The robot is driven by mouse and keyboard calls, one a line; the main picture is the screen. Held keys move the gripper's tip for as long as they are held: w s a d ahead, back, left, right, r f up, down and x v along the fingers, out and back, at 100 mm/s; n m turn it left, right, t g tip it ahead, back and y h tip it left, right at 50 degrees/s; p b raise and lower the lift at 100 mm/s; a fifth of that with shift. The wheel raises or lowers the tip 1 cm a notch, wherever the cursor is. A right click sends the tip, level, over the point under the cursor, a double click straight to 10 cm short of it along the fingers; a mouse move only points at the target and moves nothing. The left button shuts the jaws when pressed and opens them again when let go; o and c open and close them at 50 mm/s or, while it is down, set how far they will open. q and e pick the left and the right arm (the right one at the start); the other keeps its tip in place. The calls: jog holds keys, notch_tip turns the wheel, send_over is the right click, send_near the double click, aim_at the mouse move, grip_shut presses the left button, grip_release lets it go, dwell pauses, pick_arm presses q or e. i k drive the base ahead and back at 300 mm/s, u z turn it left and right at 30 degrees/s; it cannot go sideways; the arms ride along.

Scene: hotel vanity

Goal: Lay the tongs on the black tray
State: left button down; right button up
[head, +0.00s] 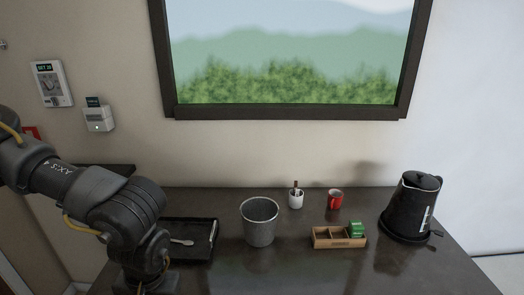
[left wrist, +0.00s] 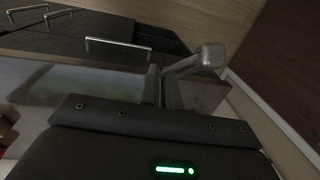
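The black tray (head: 203,222) lies at the left of the dark counter, partly hidden behind my left arm. The tongs (head: 182,242) show as a small pale metal piece that sticks out from behind my left wrist, in front of the tray's floor. In the left wrist view the tongs (left wrist: 205,58) are a grey metal piece with a broad end, pointing up and right from the fingers. My left gripper (left wrist: 166,88) has its fingers close together on the tongs. In the head view my arm hides these fingers. I cannot tell whether the tongs touch the tray. My right gripper is not in view.
A grey bin (head: 259,222) stands right of the tray. Bar handles (left wrist: 118,43) show on dark surfaces.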

aim_at(171, 245)
jog(key=z, duration=0.25)
jog(key=k, duration=0.6)
jog(key=z, duration=0.55)
jog(key=k, duration=0.7)
jog(key=u, duration=0.4)
jog(key=i, duration=0.6)
jog(key=u, duration=0.55)
jog(key=i, duration=1.25)
jog(key=z, duration=0.75)
